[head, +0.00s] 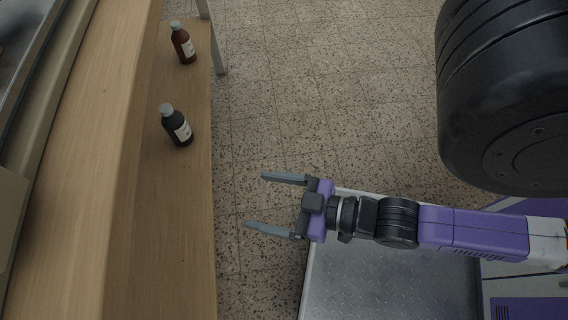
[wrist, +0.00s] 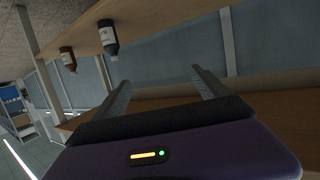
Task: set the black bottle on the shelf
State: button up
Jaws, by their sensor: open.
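The black bottle (head: 179,130), with a grey cap and a pale label, stands upright on the lower wooden board (head: 170,230) at the left of the head view. In the wrist view, the black bottle (wrist: 109,38) appears upside down at upper left. My gripper (head: 254,200) is open and empty, to the right of the board's edge and apart from the bottle. Its fingers point left in the head view. Both fingers of my gripper (wrist: 161,76) show in the wrist view with nothing between them.
A brown bottle (head: 183,46) with a grey cap stands farther along the same board; it also shows in the wrist view (wrist: 68,58). A higher wooden board (head: 95,130) runs along the left. A pale post (head: 214,40) stands at the far end. Speckled floor (head: 320,90) is clear.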

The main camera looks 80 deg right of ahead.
jog(key=s+a+r+y, duration=0.1)
jog(key=s+r, duration=0.2)
jog(key=r, duration=0.2)
jog(key=shift+s+a+r+n, duration=0.15)
jog(key=shift+s+r+n, duration=0.1)
jog(key=shift+s+n, duration=0.15)
notch_tip(320, 180, up, 22)
jog(key=p, duration=2.2)
jog(key=shift+r, duration=0.2)
